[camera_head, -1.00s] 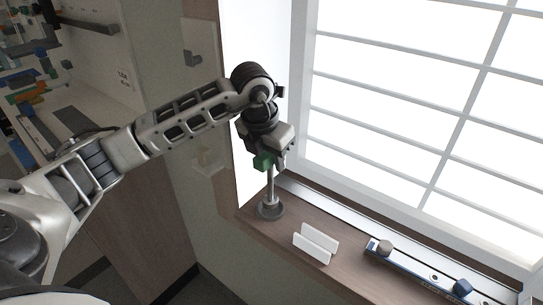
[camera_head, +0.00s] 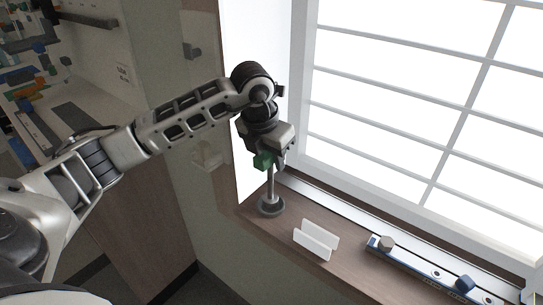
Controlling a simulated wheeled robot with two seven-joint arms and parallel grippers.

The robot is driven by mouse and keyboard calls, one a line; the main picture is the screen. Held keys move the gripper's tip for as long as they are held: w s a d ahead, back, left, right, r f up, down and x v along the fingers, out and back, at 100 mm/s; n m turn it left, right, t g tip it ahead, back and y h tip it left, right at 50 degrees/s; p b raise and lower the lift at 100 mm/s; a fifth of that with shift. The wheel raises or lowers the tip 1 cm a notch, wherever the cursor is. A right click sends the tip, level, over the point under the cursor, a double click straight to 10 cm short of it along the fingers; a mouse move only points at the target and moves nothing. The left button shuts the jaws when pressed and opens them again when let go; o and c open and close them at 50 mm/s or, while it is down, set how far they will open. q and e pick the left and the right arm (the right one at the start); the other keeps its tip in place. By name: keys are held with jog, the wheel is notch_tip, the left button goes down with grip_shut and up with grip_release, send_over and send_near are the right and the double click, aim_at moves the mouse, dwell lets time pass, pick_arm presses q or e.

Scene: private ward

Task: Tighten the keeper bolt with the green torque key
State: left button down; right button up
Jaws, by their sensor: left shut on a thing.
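My left gripper (camera_head: 273,153) points down over the left end of the wooden window sill. It is shut on the green torque key (camera_head: 263,160), whose green head shows between the jaws. A grey metal shaft (camera_head: 270,188) runs down from the key to a dark round base (camera_head: 270,207) on the sill. The keeper bolt cannot be told apart at that base. My right gripper is not in view.
A white two-walled holder (camera_head: 316,240) stands empty on the sill (camera_head: 345,262). To its right lies a blue-and-silver rail (camera_head: 425,270) with a brown knob (camera_head: 386,243) and a blue knob (camera_head: 464,284). The bright window (camera_head: 420,100) rises behind. Shelves with small items are at the far left.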

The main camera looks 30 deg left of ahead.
pick_arm(q)
jog(key=shift+f, duration=0.35)
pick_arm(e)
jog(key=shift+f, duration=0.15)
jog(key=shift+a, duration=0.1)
pick_arm(q)
jog(key=shift+f+b, duration=0.35)
jog(key=shift+b, duration=0.2)
jog(key=c, duration=1.2)
grip_release()
jog(key=shift+r, duration=0.1)
jog(key=shift+o, duration=0.7)
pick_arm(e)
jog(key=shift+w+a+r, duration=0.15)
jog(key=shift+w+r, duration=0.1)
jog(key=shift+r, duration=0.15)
